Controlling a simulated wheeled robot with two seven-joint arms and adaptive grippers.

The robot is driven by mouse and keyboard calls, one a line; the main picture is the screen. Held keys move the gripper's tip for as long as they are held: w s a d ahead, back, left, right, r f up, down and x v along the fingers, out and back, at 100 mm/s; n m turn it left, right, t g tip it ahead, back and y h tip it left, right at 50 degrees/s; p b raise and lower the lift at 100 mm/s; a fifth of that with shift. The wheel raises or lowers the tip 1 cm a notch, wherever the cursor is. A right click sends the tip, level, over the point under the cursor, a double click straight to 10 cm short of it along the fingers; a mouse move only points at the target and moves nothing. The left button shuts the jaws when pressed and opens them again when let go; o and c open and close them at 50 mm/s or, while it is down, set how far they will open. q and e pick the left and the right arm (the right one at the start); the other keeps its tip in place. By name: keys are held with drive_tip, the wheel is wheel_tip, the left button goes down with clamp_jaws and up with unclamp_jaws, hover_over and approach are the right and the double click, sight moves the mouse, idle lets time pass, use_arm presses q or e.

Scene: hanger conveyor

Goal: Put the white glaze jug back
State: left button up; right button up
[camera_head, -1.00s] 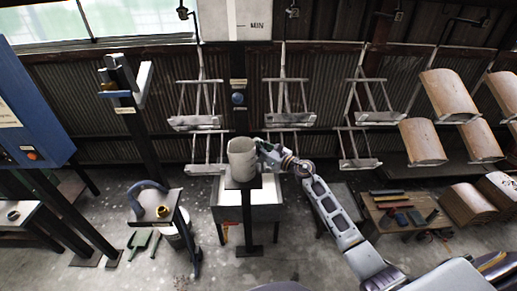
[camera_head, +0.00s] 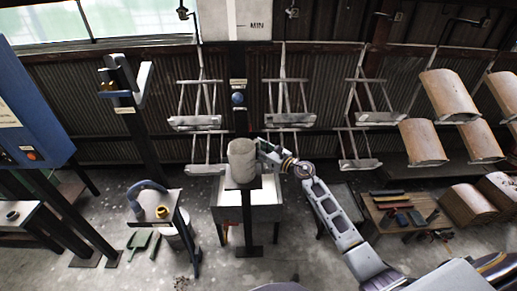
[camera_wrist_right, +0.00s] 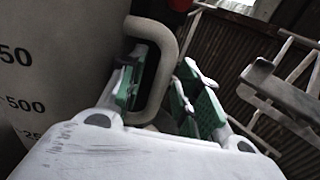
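The white glaze jug (camera_head: 242,160) looks pale grey and stands upright on top of a black post stand (camera_head: 246,215) in the head view. In the right wrist view the jug (camera_wrist_right: 60,70) fills the left side, with printed volume marks and a looped handle (camera_wrist_right: 168,60). My right gripper (camera_head: 268,153) is at the handle side of the jug. In the wrist view its green-padded fingers (camera_wrist_right: 162,95) straddle the handle's outer bar, one inside the loop and one outside. A gap shows beside the outer finger, so the gripper looks open. My left gripper is not in view.
A grey basin (camera_head: 270,213) stands behind the post. Hanging racks (camera_head: 290,117) line the back wall. A low table with tools (camera_head: 400,210) is at right, near curved tiles (camera_head: 468,204).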

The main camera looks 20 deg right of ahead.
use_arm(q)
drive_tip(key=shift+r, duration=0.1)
use_arm(e)
drive_tip(key=shift+r, duration=0.1)
